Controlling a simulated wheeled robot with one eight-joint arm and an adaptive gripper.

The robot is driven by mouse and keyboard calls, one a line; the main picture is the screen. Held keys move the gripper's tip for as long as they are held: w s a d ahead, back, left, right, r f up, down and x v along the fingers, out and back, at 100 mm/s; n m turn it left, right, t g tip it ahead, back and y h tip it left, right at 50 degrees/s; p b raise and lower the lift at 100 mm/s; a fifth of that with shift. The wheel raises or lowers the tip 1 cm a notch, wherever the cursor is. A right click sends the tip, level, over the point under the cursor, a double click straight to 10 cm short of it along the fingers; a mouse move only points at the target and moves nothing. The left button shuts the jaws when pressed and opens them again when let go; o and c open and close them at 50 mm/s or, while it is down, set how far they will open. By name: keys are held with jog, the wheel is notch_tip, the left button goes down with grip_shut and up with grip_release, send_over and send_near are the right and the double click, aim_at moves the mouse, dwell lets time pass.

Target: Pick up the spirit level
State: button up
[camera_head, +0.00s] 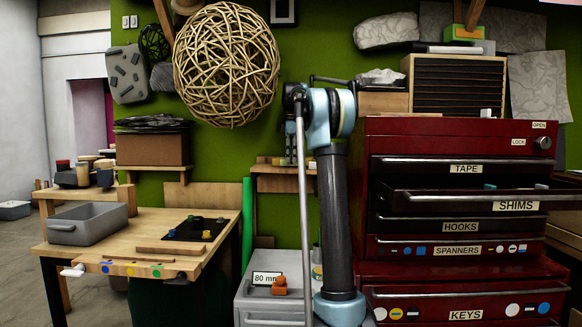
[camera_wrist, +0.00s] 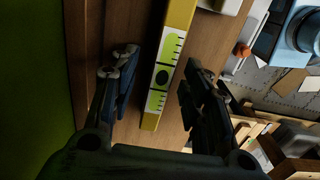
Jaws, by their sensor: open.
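The spirit level is yellow with a pale green and black scale face (camera_wrist: 165,72). In the wrist view it runs from top centre down to the lower middle, slightly tilted, over a brown wooden surface (camera_wrist: 144,70). My gripper (camera_wrist: 158,62) is open, with one dark finger on each side of the level. Gaps show between the level and both fingers. I cannot tell how far the fingers are above it. In the head view my arm reaches towards a small wooden wall shelf (camera_head: 285,184), and I cannot make out the level there.
A red tool chest (camera_head: 415,150) stands right of my arm, its SHIMS drawer (camera_head: 480,198) pulled out. A large woven cane ball (camera_head: 226,64) hangs left of my arm. A wooden bench (camera_head: 220,222) with a grey tray (camera_head: 88,224) is at left. A green wall is behind.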

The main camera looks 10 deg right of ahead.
jog(key=shift+f, duration=0.75)
grip_shut()
jog(key=shift+r, duration=0.15)
